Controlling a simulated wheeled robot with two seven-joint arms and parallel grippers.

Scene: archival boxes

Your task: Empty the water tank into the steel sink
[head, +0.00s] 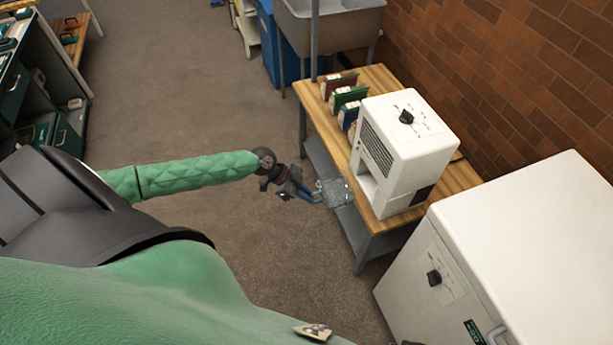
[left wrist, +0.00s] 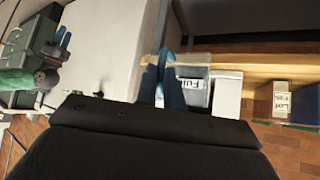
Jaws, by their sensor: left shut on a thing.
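The clear water tank (head: 337,193) is at the left edge of the wooden table, outside the white dehumidifier (head: 409,145), whose lower bay shows as an opening. My left gripper (head: 315,195) is shut on the tank from its left side. In the left wrist view, the blue fingers (left wrist: 161,82) are at the tank (left wrist: 194,92), which bears a partly visible label. The water inside cannot be made out. The steel sink (head: 335,22) stands beyond the table's far end. My right gripper (left wrist: 62,42) shows small in the left wrist view; its jaw gap is unclear.
A large white cabinet (head: 530,240) stands in the near right. A blue bin (head: 270,45) is by the sink. The carpet (head: 190,90) to the left is clear.

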